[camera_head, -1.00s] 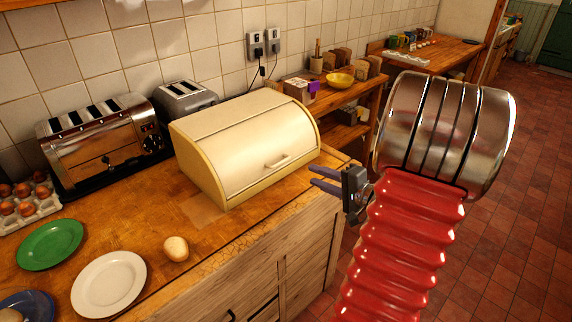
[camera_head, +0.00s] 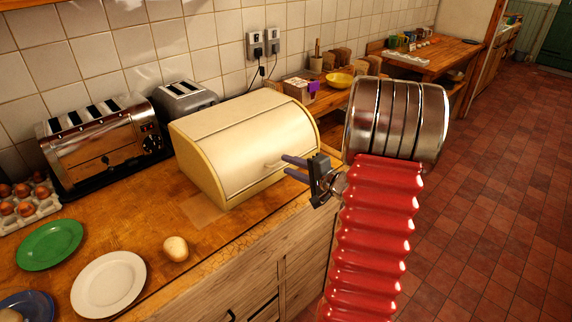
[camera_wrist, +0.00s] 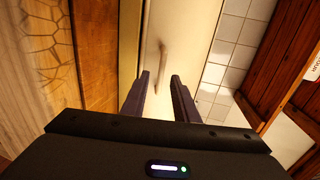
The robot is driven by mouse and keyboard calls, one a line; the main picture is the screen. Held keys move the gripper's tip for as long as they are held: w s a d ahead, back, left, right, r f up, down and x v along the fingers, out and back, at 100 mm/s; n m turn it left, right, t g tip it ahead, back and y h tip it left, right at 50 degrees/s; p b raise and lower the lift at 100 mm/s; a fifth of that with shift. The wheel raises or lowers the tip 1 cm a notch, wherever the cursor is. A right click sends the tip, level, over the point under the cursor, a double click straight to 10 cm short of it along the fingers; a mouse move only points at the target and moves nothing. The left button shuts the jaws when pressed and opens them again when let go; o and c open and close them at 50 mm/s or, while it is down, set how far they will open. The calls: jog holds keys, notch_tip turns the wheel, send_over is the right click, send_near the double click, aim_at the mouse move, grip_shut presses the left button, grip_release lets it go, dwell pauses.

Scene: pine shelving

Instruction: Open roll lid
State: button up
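The cream bread bin (camera_head: 235,135) stands on the wooden counter with its curved roll lid (camera_head: 255,143) down. The lid's bar handle (camera_head: 277,164) is low on its front, and it also shows in the wrist view (camera_wrist: 160,62). My gripper (camera_head: 288,167) is at the front right of the bin, its fingers pointing at the lid near the handle. In the wrist view my gripper (camera_wrist: 160,82) is open, with two dark fingers apart and nothing between their tips. The handle lies ahead of the fingertips, roughly between them; I cannot tell whether they touch.
A chrome toaster (camera_head: 103,143) and a grey toaster (camera_head: 184,101) stand left of and behind the bin. Shelving with a yellow bowl (camera_head: 340,80) is beyond.

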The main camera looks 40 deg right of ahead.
jog(key=shift+x, duration=1.3)
jog(key=shift+c, duration=0.3)
jog(key=c, duration=0.6)
grip_shut()
jog(key=shift+f, duration=0.15)
